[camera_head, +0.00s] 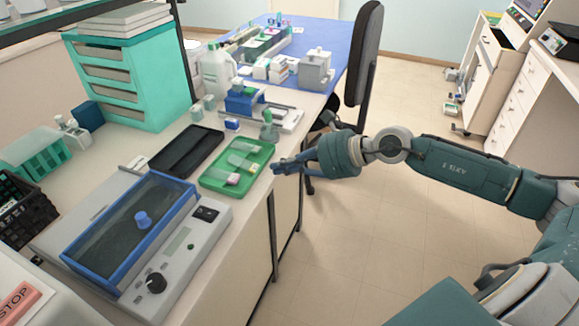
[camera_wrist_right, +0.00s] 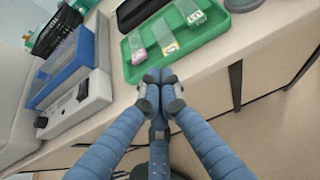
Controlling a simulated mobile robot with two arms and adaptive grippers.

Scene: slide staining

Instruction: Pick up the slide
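Several glass slides lie in a green tray (camera_head: 206,182) near the bench's front edge. In the right wrist view, the slides in the tray (camera_wrist_right: 205,33) include a pink-labelled slide (camera_wrist_right: 138,50), a yellow-labelled slide (camera_wrist_right: 167,38) and a white-labelled slide (camera_wrist_right: 190,12). My right gripper (camera_head: 276,165) points at the tray's right side, apart from the slides. In the right wrist view, its fingertips (camera_wrist_right: 159,76) are close together just in front of the tray's near edge. Nothing shows held, but the gap between the opposing fingers is hidden. My left gripper is out of view.
A black tray (camera_head: 186,152) lies left of the green tray. A grey device with a blue-framed lid (camera_head: 190,200) stands nearer on the bench. A small bottle (camera_head: 268,130) stands behind the green tray. A black chair (camera_head: 362,60) stands behind my right arm.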

